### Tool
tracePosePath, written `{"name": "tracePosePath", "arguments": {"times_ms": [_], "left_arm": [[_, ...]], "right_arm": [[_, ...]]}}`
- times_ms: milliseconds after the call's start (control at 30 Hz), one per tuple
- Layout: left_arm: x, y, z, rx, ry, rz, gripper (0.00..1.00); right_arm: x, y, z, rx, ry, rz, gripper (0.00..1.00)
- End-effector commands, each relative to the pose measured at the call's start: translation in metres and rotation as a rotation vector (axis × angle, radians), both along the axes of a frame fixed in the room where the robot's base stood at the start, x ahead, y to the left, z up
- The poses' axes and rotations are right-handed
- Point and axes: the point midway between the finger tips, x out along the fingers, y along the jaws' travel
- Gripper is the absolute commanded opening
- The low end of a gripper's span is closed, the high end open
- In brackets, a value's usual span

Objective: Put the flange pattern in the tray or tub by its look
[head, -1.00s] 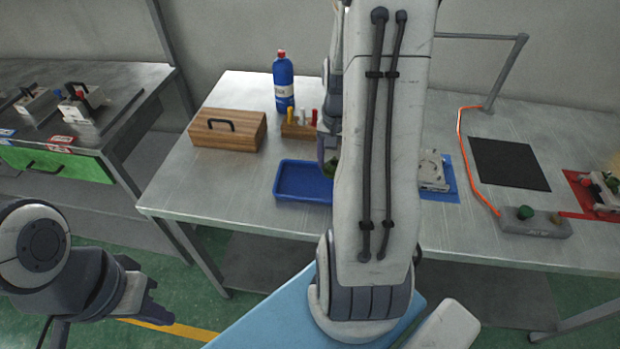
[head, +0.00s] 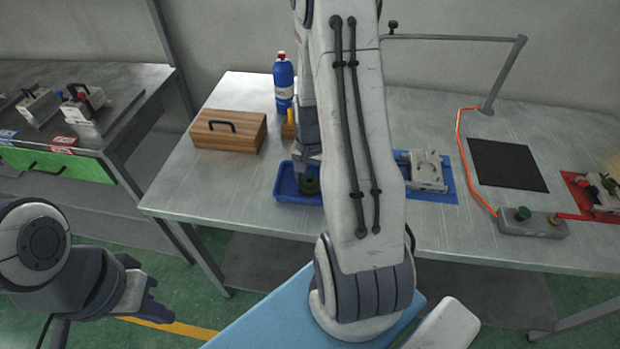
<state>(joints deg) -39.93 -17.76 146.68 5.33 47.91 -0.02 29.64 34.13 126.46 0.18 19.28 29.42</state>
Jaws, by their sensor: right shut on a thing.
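The dark green flange pattern (head: 311,187) is at my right gripper (head: 309,177), which is shut on it. Gripper and pattern are over the right part of the blue tray (head: 286,193). The pattern looks low, but I cannot tell whether it touches the tray floor. My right arm hides the tray's right end. My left gripper (head: 154,301) hangs over the floor in front of the table, with no object seen in it; its finger gap is unclear. I see no tub.
A wooden box (head: 229,131) with a handle and a blue bottle (head: 283,82) stand behind the tray. Right of my arm are a metal mould (head: 427,170) on a blue mat, a black pad (head: 508,165) and a button box (head: 532,222). The table's front left is clear.

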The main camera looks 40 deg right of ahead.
Motion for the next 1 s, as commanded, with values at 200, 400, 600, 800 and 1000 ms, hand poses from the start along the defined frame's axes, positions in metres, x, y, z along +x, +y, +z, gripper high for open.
{"name": "tracePosePath", "arguments": {"times_ms": [200,400,600,800,1000], "left_arm": [[0.000,0.000,-0.002,0.000,0.000,0.000,0.00],[0.000,0.000,-0.002,0.000,0.000,0.000,0.00],[0.000,0.000,0.000,0.000,0.000,0.000,0.00],[0.000,0.000,-0.002,0.000,0.000,0.000,0.00],[0.000,0.000,-0.004,0.000,0.000,0.000,0.00]], "right_arm": [[0.000,0.000,-0.003,0.000,0.000,0.000,0.97],[0.000,0.000,-0.003,0.000,0.000,0.000,0.97],[0.001,0.000,0.005,-0.001,-0.002,0.000,0.97],[0.002,-0.001,0.040,-0.004,-0.007,0.000,0.97],[0.001,-0.001,0.084,-0.004,-0.006,0.000,0.97]]}}
